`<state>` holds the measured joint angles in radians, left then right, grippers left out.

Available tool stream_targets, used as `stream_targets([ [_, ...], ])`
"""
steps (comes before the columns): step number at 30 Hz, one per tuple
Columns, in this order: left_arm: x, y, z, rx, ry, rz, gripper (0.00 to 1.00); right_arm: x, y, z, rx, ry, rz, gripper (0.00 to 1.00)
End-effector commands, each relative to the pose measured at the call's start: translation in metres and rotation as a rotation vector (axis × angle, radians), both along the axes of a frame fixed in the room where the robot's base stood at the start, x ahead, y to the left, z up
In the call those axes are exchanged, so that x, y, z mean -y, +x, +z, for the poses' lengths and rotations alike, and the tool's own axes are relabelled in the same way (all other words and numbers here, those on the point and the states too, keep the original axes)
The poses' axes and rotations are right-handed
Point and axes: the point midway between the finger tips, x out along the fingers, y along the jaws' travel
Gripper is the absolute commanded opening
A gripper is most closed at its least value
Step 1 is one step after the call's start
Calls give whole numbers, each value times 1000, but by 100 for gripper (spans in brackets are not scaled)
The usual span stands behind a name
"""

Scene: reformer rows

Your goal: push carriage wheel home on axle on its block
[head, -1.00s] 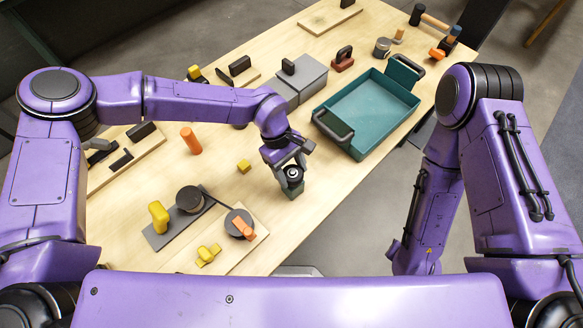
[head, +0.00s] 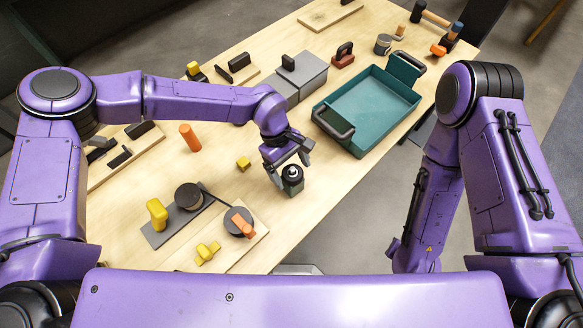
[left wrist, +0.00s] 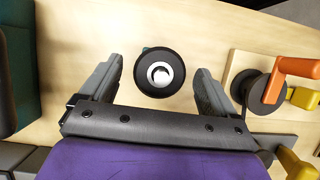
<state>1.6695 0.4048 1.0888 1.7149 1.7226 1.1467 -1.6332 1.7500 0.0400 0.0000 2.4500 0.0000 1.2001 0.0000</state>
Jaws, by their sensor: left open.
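The dark round carriage wheel (head: 293,172) sits on top of its small dark green block (head: 292,188) near the table's front edge. In the left wrist view the wheel (left wrist: 146,85) shows from above, with the pale axle end (left wrist: 160,74) in its centre hole. A sliver of the block shows behind the wheel there. My left gripper (head: 289,165) is open, with one finger on each side of the wheel. In the left wrist view its fingers (left wrist: 156,72) show gaps to the wheel. How far down the axle the wheel sits is hard to tell. My right gripper is out of view.
A teal tray (head: 372,148) stands to the right. A grey plate (head: 160,237) with a yellow handle and a round dark part is at front left. Table around the block is clear.

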Motion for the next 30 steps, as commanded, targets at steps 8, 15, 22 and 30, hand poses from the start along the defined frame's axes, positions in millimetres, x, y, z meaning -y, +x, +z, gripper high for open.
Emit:
stream_targets([
  [8,-16,19,53,5,-2,3,90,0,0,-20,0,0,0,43],
  [15,-26,28,89,2,-2,1,90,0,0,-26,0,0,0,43],
  [22,-27,29,94,1,-1,0,90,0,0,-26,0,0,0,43],
  [30,-27,29,93,1,-1,0,90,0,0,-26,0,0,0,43],
])
